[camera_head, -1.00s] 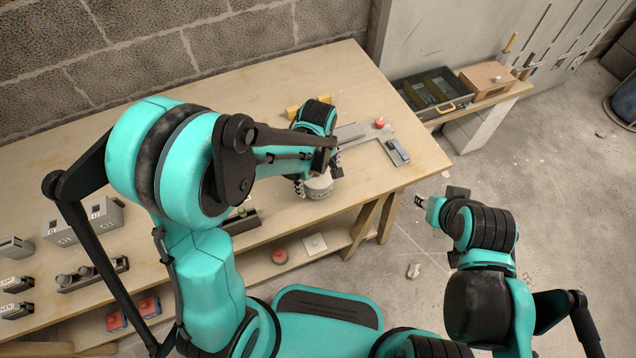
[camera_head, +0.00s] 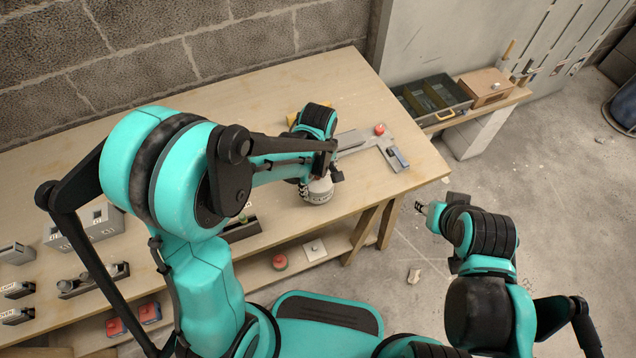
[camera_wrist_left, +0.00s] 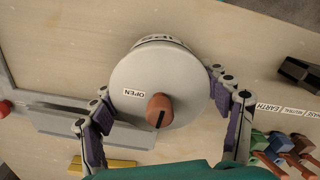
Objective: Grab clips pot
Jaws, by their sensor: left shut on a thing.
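The clips pot (camera_head: 318,192) is a pale round pot near the front edge of the workbench. In the left wrist view the pot (camera_wrist_left: 180,85) shows its round lid with an OPEN label and a brown knob. Dark letters on its side are only partly visible. My left gripper (camera_head: 320,179) is shut on the pot, with a finger on each side; its padded fingers also show in the left wrist view (camera_wrist_left: 165,115). I cannot tell whether the pot touches the bench. My right gripper (camera_head: 422,207) is off to the right of the bench, its jaws too small to judge.
The wooden workbench (camera_head: 240,100) has a grey flat frame with a red knob (camera_head: 379,130) beyond the pot. Grey boxes (camera_head: 95,222) stand at the left. A divided tray (camera_head: 432,95) and a wooden box (camera_head: 487,84) sit on a side shelf. Bench space behind my left arm is clear.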

